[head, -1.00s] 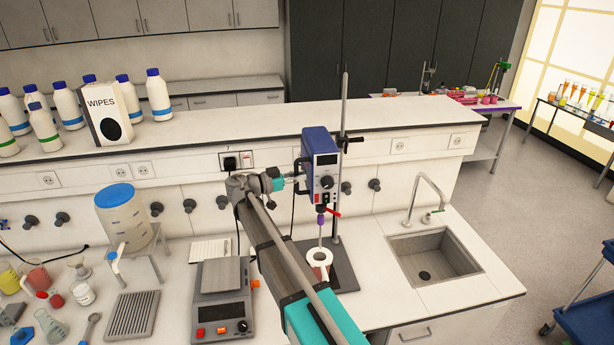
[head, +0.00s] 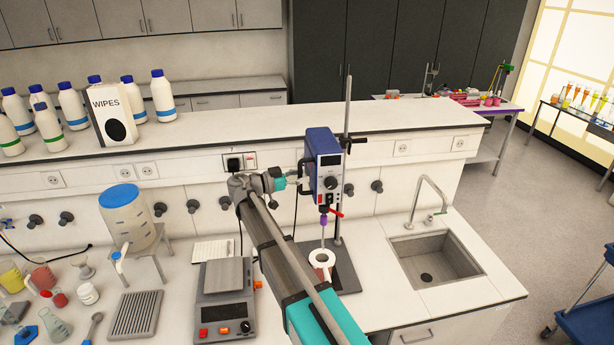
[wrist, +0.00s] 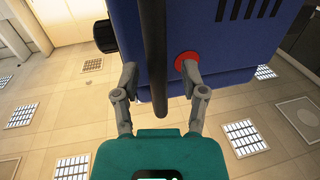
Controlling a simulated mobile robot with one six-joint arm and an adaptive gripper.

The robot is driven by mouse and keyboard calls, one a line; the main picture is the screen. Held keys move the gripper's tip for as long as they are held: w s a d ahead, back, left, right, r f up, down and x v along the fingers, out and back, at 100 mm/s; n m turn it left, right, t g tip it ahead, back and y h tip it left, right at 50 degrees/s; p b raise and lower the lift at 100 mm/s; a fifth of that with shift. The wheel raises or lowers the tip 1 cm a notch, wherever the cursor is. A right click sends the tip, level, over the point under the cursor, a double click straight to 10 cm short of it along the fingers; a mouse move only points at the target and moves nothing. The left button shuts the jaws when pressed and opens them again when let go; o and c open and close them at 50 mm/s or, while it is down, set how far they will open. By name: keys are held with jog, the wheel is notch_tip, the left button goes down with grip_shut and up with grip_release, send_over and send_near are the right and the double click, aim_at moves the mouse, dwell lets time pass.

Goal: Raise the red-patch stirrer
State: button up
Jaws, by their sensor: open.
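The stirrer (head: 323,172) is a blue box with a grey front panel, mounted on an upright stand rod (head: 347,105). Its shaft with a purple collar (head: 323,219) hangs down to a white-rimmed cup (head: 321,259). My gripper (head: 290,182) is at the stirrer's left side in the head view. In the wrist view the blue stirrer housing (wrist: 227,45) fills the upper middle. My open gripper (wrist: 158,68) has one finger either side of a dark vertical bar. The right finger is by a round red patch (wrist: 186,59) on the housing; contact is unclear.
A balance (head: 223,290) stands left of my arm, and a sink (head: 436,258) with a tap lies to the right. A raised shelf (head: 250,123) behind carries bottles and a wipes box (head: 113,115). A water container (head: 130,217) stands farther left.

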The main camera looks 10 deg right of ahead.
jog(key=shift+a, duration=0.1)
jog(key=shift+a, duration=0.15)
jog(key=s+a, duration=0.2)
jog(key=a, duration=0.9)
jog(key=shift+s+a, duration=0.2)
jog(key=s+d+f+n+g+y+b, duration=0.1)
jog(key=s+d+f+n+y+b, duration=0.3)
jog(key=f, duration=0.4)
jog(key=s+d+f+n+g+y+b, duration=0.1)
jog(key=s+d+f+b, duration=0.25)
jog(key=d+f, duration=0.35)
jog(key=s+d+f+n+g+y+b, duration=0.1)
jog(key=s+d+f+n+y+b, duration=0.25)
jog(key=f, duration=0.55)
jog(key=s+d+f+n+y+b, duration=0.1)
jog(key=s+f+n+y+b, duration=0.6)
jog(key=s+f+b, duration=0.5)
notch_tip(320, 180, down, 6)
jog(key=shift+s+f+y, duration=0.1)
jog(key=shift+s+y, duration=0.95)
jog(key=shift+s, duration=0.2)
